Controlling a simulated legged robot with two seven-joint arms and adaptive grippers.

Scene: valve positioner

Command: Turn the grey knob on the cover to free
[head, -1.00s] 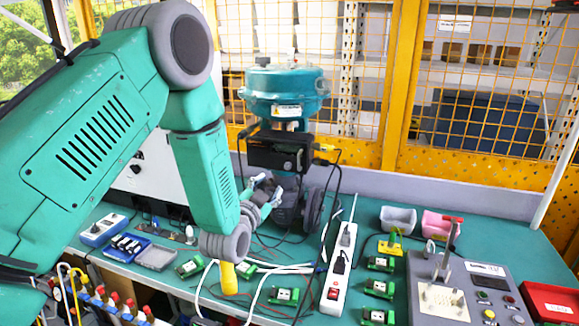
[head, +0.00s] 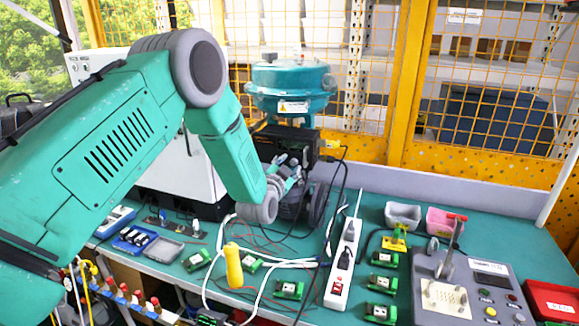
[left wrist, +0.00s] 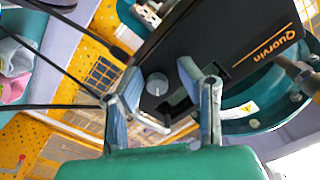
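The black positioner (head: 280,143) hangs under the teal actuator on the bench. Its cover, lettered "Quorvin", faces my left wrist view (left wrist: 225,40). The grey knob (left wrist: 157,84) is a small round knob on the cover with a pointer mark. My left gripper (left wrist: 160,88) is open, with one finger on each side of the knob in that view and a gap to it on both sides. I cannot tell how far its tips are from the cover. In the head view the left gripper (head: 288,172) is in front of the positioner and the knob is hidden. My right gripper is not in view.
The teal actuator (head: 290,85) stands above the positioner. Black cables (head: 342,185) hang on its right. A white power strip (head: 341,270), green boards (head: 381,283), a grey test panel (head: 470,285) and a yellow handle (head: 233,265) are on the bench. A yellow mesh fence (head: 490,80) stands behind.

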